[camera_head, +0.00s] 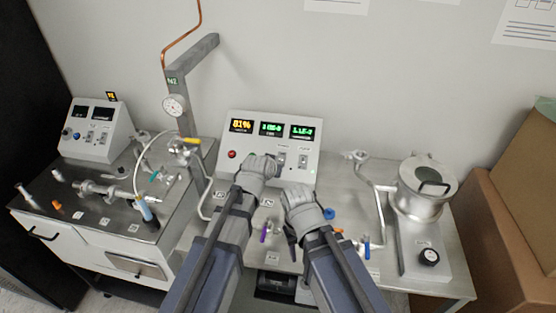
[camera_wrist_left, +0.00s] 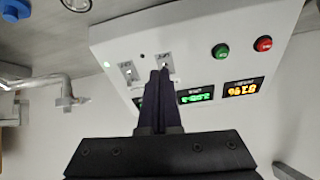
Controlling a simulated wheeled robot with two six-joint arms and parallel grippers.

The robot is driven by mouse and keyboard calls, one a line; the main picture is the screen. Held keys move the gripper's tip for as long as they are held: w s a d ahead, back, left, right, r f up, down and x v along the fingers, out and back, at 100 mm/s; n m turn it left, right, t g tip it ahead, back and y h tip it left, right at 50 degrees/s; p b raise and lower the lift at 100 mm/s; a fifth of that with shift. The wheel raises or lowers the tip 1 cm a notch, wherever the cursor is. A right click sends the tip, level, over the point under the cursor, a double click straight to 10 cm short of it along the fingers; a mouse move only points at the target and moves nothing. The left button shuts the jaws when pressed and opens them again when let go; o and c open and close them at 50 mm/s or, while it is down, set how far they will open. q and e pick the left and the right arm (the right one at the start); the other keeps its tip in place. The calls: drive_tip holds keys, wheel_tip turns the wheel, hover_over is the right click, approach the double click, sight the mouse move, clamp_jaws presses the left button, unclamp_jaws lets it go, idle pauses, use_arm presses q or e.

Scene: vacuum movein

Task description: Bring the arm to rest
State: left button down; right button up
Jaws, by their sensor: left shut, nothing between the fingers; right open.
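My left gripper (camera_head: 270,165) is in front of the white control panel (camera_head: 235,128). In the left wrist view its two fingers (camera_wrist_left: 160,75) are together with nothing between them, and their tips overlap the area by a toggle switch (camera_wrist_left: 165,62). I cannot tell whether they touch it. My right gripper (camera_head: 297,200) is lower and to the right, above the metal bench (camera_head: 345,190). Its fingers are mostly hidden by its own body, and it appears to hold nothing.
A metal pot (camera_head: 425,187) on a base with a black knob stands at the right. Valves with blue handles (camera_head: 367,245) lie near the right arm. A white cart (camera_head: 90,240) with fittings is at left, and a gauge (camera_head: 174,105) hangs on a post. Cardboard boxes (camera_head: 510,210) are far right.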

use_arm(q)
drive_tip(key=s, duration=0.2)
drive_tip(key=shift+s+a+r, duration=0.3)
drive_tip(key=shift+s+r, duration=0.05)
drive_tip(key=shift+s, duration=0.05)
drive_tip(key=s+a+f+n+g, duration=0.1)
drive_tip(key=s+a+f+g, duration=0.1)
drive_tip(key=s, duration=0.4)
drive_tip(key=s+a+f+n+g+y, duration=0.1)
drive_tip(key=s+a+f+g, duration=0.2)
drive_tip(key=s+a, duration=0.2)
drive_tip(key=s+a+f+n+g+y, duration=0.1)
drive_tip(key=s+a+f+n+g, duration=0.1)
drive_tip(key=s+a, duration=0.4)
drive_tip(key=shift+s+a+f+g, duration=0.15)
drive_tip(key=shift+s+a+g, duration=0.2)
drive_tip(key=shift+a+g, duration=0.45)
drive_tip(key=s+d+m, duration=0.1)
drive_tip(key=s+d, duration=0.1)
drive_tip(key=d, duration=0.1)
drive_tip(key=s+d+m+y, duration=0.1)
drive_tip(key=s+d, duration=0.1)
drive_tip(key=d, duration=0.2)
drive_tip(key=s+d+m+g, duration=0.1)
drive_tip(key=s+d, duration=0.1)
drive_tip(key=d, duration=0.2)
drive_tip(key=shift+d+m+y, duration=0.1)
drive_tip(key=shift+m+y, duration=0.2)
drive_tip(key=shift+m, duration=0.1)
